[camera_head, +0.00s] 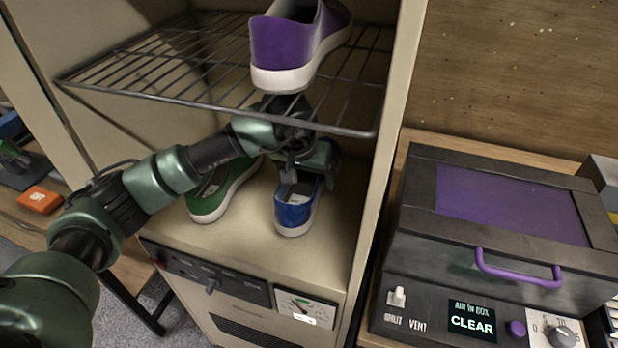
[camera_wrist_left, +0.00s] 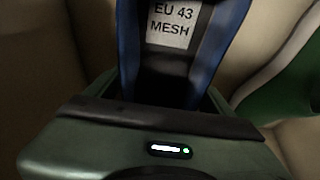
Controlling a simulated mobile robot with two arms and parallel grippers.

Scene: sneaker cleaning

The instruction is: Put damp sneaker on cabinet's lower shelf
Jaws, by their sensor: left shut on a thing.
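A blue sneaker (camera_head: 294,215) with a white sole is inside the cabinet on its lower level, heel toward the front. My left gripper (camera_head: 306,176) reaches in under the wire shelf and is shut on this sneaker. In the left wrist view the blue sneaker (camera_wrist_left: 130,50) fills the jaws, and its inner label (camera_wrist_left: 174,22) reads "EU 43 MESH". Whether its sole rests fully on the floor is hard to tell. The cabinet's lower shelf (camera_head: 255,245) is a beige floor. My right gripper is not in view.
A green sneaker (camera_head: 222,190) stands left of the blue one, and a purple sneaker (camera_head: 283,50) sits on the wire shelf (camera_head: 190,85) above. The cabinet's right wall (camera_head: 385,150) is close. A dark box with a purple handle (camera_head: 518,270) stands outside, right.

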